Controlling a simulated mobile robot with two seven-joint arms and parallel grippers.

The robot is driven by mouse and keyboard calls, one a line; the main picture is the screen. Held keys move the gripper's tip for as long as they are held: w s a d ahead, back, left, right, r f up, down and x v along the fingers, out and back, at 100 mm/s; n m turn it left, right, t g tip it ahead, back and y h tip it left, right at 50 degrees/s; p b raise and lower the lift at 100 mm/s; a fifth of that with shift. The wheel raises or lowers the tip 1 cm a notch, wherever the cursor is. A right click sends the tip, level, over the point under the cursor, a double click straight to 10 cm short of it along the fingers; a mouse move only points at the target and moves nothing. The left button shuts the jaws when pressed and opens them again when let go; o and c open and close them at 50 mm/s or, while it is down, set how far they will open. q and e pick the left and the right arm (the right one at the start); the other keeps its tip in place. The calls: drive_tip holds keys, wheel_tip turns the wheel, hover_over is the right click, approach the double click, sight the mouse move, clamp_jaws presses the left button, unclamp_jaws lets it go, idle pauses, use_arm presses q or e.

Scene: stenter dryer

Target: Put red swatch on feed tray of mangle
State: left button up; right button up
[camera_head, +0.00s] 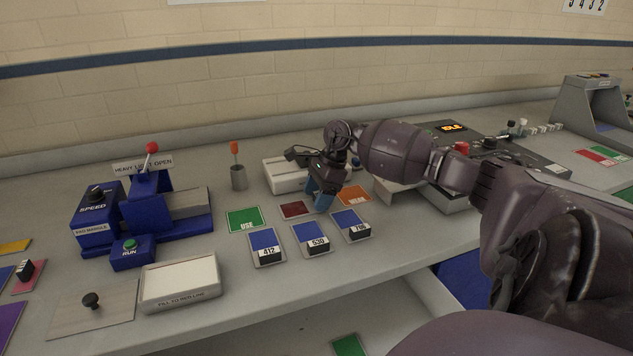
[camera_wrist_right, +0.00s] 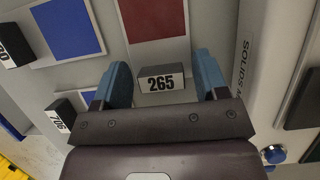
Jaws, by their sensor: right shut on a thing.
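The red swatch (camera_head: 293,209) is a dark red card lying on the bench behind the row of blue swatches. In the right wrist view, the red swatch (camera_wrist_right: 157,18) has a block marked 265 (camera_wrist_right: 161,83) at its near end. My right gripper (camera_head: 319,198) is shut on that block, with its blue fingers (camera_wrist_right: 162,85) on either side. The fingers hide part of the swatch in the head view. The blue pad mangle (camera_head: 146,198) stands at the left, with a grey tray-like surface (camera_head: 187,204) on its right side. My left gripper is not in view.
Blue swatches 412 (camera_head: 266,240), 630 (camera_head: 311,234) and 706 (camera_head: 349,221) lie in front. A green USE card (camera_head: 244,219) and an orange card (camera_head: 355,195) flank the red swatch. A trough (camera_head: 180,282) and a RUN button box (camera_head: 131,253) stand before the mangle.

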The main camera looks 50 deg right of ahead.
drive_tip(key=shift+f, duration=0.1)
drive_tip(key=o, duration=1.1)
